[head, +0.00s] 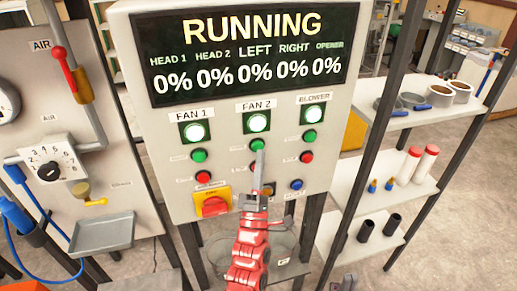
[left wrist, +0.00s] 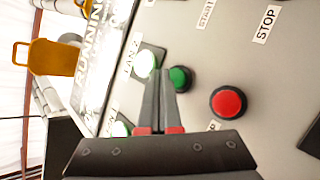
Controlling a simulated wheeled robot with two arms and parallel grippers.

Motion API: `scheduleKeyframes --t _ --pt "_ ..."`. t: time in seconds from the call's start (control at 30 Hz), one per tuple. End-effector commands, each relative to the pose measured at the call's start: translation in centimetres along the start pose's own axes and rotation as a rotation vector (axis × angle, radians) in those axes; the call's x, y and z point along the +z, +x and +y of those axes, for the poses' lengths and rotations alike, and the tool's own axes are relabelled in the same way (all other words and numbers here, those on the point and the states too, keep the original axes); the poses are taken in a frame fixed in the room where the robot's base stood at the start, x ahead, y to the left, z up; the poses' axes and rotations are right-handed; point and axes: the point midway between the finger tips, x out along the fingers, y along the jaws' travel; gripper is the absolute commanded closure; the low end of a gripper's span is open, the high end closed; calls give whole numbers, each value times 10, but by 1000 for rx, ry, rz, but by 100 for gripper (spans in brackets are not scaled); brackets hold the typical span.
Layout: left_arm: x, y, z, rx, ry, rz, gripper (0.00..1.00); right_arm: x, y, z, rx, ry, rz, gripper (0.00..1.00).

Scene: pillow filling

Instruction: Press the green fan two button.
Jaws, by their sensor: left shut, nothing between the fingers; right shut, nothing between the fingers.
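The green Fan 2 button (head: 257,145) is on the upright control panel, below the lit white Fan 2 lamp (head: 259,122). My left gripper (head: 259,153) is shut and empty, with its fingertips just below or at this button. In the left wrist view, the green button (left wrist: 181,78) is right beside the shut fingertips (left wrist: 160,72); I cannot tell if they touch it. The red button (left wrist: 228,102) under Fan 2 shows there, but is hidden behind my gripper in the head view. My right gripper (head: 346,283) shows only slightly at the bottom edge, shut.
Fan 1's green button (head: 199,155) and the Blower's green button (head: 310,136) flank Fan 2. The display (head: 255,52) reads RUNNING. A shelf rack (head: 395,195) stands at right, an air panel (head: 55,150) at left.

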Motion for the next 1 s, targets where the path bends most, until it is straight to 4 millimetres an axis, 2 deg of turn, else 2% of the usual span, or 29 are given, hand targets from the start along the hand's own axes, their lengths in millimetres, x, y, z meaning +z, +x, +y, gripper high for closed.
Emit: scheduleKeyframes --t 0.27,0.8,1.0 --pt "1 -1 1 -1 -1 0 100 0 0 0 0 0 0 100" --pt "25 -34 24 -2 -2 -1 100 1 -4 0 0 0 0 100" --pt "25 -35 25 -2 0 0 100 1 -4 0 0 0 0 100"
